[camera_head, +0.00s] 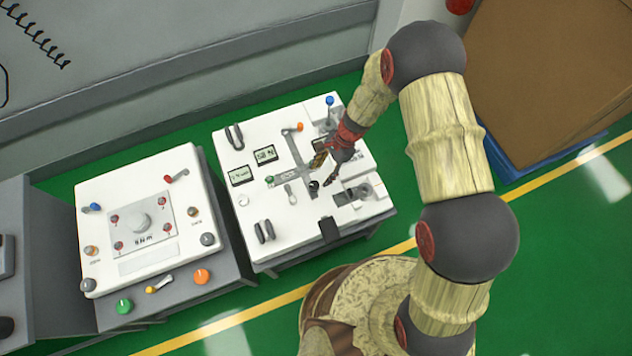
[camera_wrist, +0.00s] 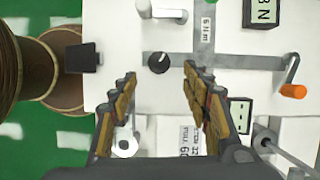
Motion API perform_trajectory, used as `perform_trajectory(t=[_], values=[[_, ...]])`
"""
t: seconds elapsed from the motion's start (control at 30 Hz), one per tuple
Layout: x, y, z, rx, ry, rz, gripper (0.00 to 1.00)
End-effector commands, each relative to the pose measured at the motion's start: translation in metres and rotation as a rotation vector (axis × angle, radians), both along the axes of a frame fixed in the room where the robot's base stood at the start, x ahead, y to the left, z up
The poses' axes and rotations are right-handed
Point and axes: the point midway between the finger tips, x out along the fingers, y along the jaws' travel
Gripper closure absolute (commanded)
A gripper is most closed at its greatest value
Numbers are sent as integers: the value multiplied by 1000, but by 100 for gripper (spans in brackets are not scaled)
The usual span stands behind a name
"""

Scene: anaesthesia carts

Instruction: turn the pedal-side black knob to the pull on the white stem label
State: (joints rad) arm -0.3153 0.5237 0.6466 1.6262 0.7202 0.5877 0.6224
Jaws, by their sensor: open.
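The black knob (camera_wrist: 159,62) is round, with a white pointer mark toward the upper right in the wrist view. It sits on the white cart top, on the same side as the black pedal (camera_wrist: 82,58). The knob (camera_head: 313,186) is small in the head view, and the pedal (camera_head: 329,229) is at the front edge. A white label (camera_wrist: 208,28) on the grey stem seems to read "6 N m", but is small. My gripper (camera_wrist: 160,76) is open and empty, its fingers on either side of the knob's near side. In the head view my gripper (camera_head: 325,172) is over the panel beside the knob.
An orange-tipped lever (camera_wrist: 293,90) is at the right of the wrist view.

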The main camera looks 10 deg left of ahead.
Motion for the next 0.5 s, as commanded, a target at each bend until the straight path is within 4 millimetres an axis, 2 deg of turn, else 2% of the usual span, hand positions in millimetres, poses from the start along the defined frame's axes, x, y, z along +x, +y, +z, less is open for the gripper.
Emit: perform_trajectory(t=[0.03, 0.3, 0.5], values=[[-4, 2, -9, -2, 4, 3, 52], [-12, 15, -47, -1, 3, 4, 52], [-15, 20, -61, -1, 1, 5, 52]])
